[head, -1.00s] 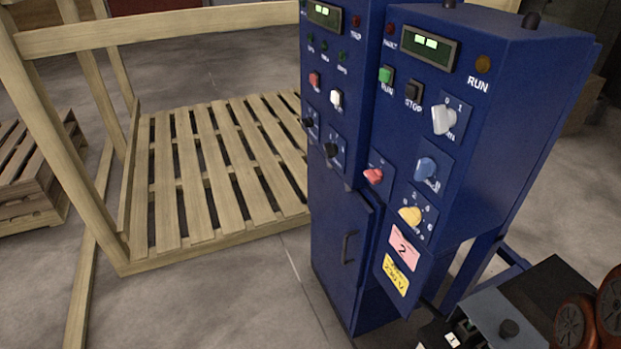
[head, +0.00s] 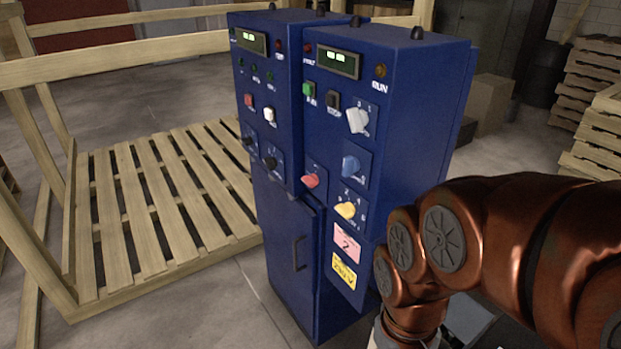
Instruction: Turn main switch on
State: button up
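A blue control cabinet (head: 395,110) stands in the middle of the head view. A white rotary knob (head: 357,120) with 0 and 1 marks sits high on its front panel, and its pointer looks tilted. This knob appears to be the main switch; its label is too small to read surely now. Below it are a blue knob (head: 350,167) and a yellow knob (head: 346,210), with a red knob (head: 311,181) to the left. My copper-coloured arm reaches in from the right, in front of the cabinet's lower right. My gripper is outside the picture, below the frame.
A second blue cabinet (head: 264,100) with a handled door adjoins on the left. Green (head: 308,90) and black (head: 333,95) push buttons sit left of the white knob. A wooden pallet and frame (head: 150,200) fill the left. Stacked pallets (head: 600,125) stand at right.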

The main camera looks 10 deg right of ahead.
aim_at(312, 181)
jog(key=u, duration=0.4)
jog(key=k, duration=0.5)
jog(key=u, duration=0.95)
jog(key=i, duration=1.1)
jog(key=z, duration=0.6)
